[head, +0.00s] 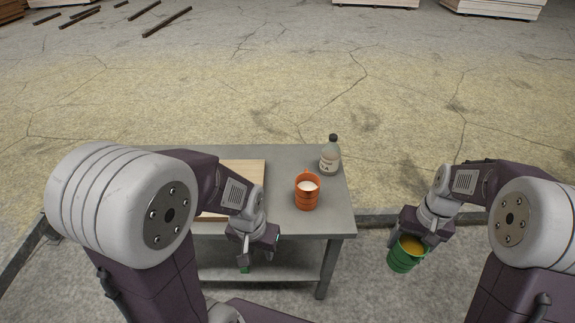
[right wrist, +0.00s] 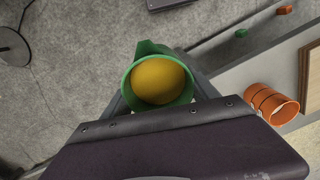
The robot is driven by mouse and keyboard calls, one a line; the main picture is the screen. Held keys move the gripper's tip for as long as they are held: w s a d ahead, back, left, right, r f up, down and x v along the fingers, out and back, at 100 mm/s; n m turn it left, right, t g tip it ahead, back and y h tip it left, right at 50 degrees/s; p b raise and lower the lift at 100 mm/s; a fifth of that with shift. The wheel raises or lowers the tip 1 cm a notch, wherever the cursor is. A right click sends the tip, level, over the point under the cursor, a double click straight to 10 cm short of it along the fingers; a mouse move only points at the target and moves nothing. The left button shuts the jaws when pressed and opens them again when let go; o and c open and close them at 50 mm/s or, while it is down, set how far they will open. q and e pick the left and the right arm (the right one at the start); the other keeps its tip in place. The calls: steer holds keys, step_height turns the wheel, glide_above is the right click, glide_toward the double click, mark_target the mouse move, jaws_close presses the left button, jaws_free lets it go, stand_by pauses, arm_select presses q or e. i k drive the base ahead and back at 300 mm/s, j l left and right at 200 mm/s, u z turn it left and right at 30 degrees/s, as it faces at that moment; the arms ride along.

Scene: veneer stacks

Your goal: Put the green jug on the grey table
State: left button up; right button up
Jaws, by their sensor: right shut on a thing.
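The green jug (head: 402,258), with yellow-orange contents, is held in my right gripper (head: 408,240), off to the right of the table and clear of it. The jug (right wrist: 158,80) also shows in the right wrist view, its round mouth facing the camera and its contents inside. The grey table (head: 326,221) stands in the middle of the head view, with a lower shelf. My left gripper (head: 259,257) is at the table's front edge, with its fingers apart and nothing seen between them. Small green bits show by its fingers; I cannot tell what they belong to.
An orange mug (head: 307,195) with white contents stands on the table's right part, in front of a bottle with a dark cap (head: 330,158). A wooden board (head: 245,174) lies left of them, partly hidden by my left arm. The table's front right corner is bare.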

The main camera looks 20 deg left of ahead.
mark_target(292, 161)
steer(key=i+j+u, duration=0.1)
steer(key=u, duration=0.4)
steer(key=i+u, duration=0.45)
steer(key=i+l+u, duration=0.1)
steer(key=u, duration=0.4)
steer(key=i+l+u, duration=0.15)
steer(key=u, duration=0.3)
steer(key=i+l, duration=0.05)
